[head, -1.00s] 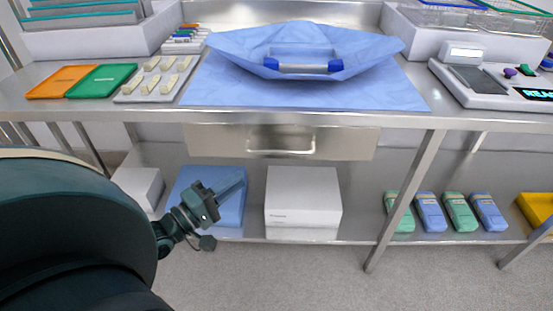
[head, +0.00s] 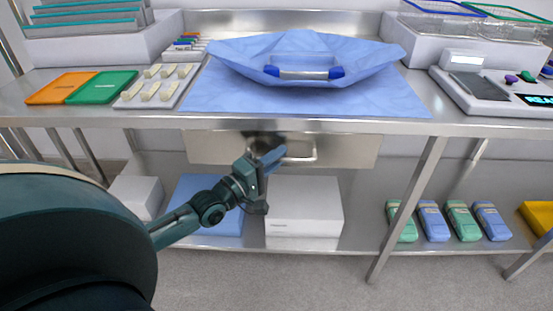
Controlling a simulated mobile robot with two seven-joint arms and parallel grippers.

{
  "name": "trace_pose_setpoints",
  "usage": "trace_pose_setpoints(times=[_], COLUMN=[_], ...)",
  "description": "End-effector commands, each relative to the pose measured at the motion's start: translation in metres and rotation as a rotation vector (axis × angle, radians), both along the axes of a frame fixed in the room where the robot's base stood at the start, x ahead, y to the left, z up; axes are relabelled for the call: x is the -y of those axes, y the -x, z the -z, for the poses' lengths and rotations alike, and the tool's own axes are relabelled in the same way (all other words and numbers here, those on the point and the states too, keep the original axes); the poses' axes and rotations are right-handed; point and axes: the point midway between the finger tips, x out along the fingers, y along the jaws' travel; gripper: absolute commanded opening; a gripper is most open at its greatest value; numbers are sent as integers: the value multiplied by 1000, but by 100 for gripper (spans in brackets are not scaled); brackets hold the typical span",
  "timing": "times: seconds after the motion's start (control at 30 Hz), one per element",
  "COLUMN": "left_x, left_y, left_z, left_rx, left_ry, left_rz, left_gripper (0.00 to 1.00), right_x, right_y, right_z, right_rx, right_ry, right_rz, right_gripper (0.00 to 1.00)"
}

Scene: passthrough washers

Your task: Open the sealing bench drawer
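The sealing bench drawer (head: 345,151) is a flat steel front under the bench top, and it looks shut. Its bar handle (head: 305,158) runs across the middle of the front. My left gripper (head: 272,156) is in front of the drawer, at the left end of the handle, and hides that end. Its fingers point up and to the right. I cannot tell whether they touch the handle or how far apart they are. My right gripper is not in view.
The steel bench top (head: 160,117) holds a blue wrap with a blue-ended handle (head: 303,73), orange (head: 60,88) and green (head: 102,87) trays, and a sealing device (head: 490,90). A white box (head: 305,205) and a blue box (head: 215,215) stand on the lower shelf.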

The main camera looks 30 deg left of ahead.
Motion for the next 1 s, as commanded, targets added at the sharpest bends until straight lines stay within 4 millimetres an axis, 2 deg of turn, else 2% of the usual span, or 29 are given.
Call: trace_pose_setpoints(times=[0.27, 0.53, 1.0], left_x=[1, 0, 1], left_y=[-1, -1, -1], left_z=[0, 0, 0], left_rx=[-1, 0, -1], left_ry=[0, 0, 0], left_rz=[0, 0, 0], left_gripper=[20, 0, 0], right_x=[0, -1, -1], right_y=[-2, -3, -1], right_z=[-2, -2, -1], right_rx=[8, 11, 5], right_ry=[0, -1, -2], right_rz=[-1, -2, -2], right_gripper=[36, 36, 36])
